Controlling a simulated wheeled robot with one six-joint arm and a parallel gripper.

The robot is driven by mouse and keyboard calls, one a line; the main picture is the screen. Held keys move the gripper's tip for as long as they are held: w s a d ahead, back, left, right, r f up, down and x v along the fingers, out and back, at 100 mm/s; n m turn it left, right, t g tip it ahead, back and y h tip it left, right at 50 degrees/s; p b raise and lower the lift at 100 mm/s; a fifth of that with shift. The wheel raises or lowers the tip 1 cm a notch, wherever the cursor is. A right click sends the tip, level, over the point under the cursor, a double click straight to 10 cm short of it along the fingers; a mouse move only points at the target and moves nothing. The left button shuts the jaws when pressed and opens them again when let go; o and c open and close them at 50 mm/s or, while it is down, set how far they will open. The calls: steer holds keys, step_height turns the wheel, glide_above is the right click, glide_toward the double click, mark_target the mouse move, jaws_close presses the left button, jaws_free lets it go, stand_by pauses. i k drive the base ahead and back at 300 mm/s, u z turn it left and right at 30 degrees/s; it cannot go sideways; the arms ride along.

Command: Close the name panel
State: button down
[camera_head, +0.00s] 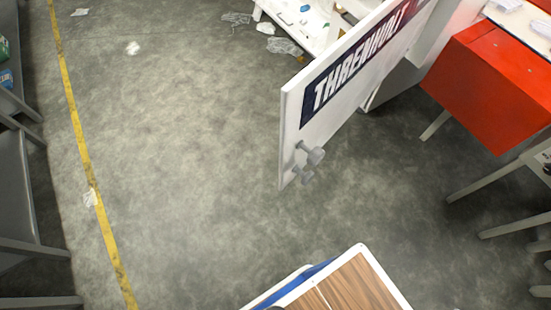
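The name panel (335,112) is a white door-like panel at the upper right of centre, seen from above. It carries a dark band with the white letters "THRENHOLT". It stands open, its free edge jutting toward the middle of the floor. Two grey knobs (310,160) sit near its lower free edge. The panel's far end runs out of the top of the view, so where it is hinged is hard to tell. My gripper is not in view.
A red box-like unit (495,85) on pale legs stands right of the panel. A white surface with small items (305,20) lies behind it. Grey furniture (15,190) lines the left edge, beside a yellow floor line (83,150). Scraps (133,48) litter the otherwise clear floor (190,180).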

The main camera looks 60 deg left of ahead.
mark_target(316, 102)
steer(key=k, duration=0.85)
steer(key=u, duration=1.2)
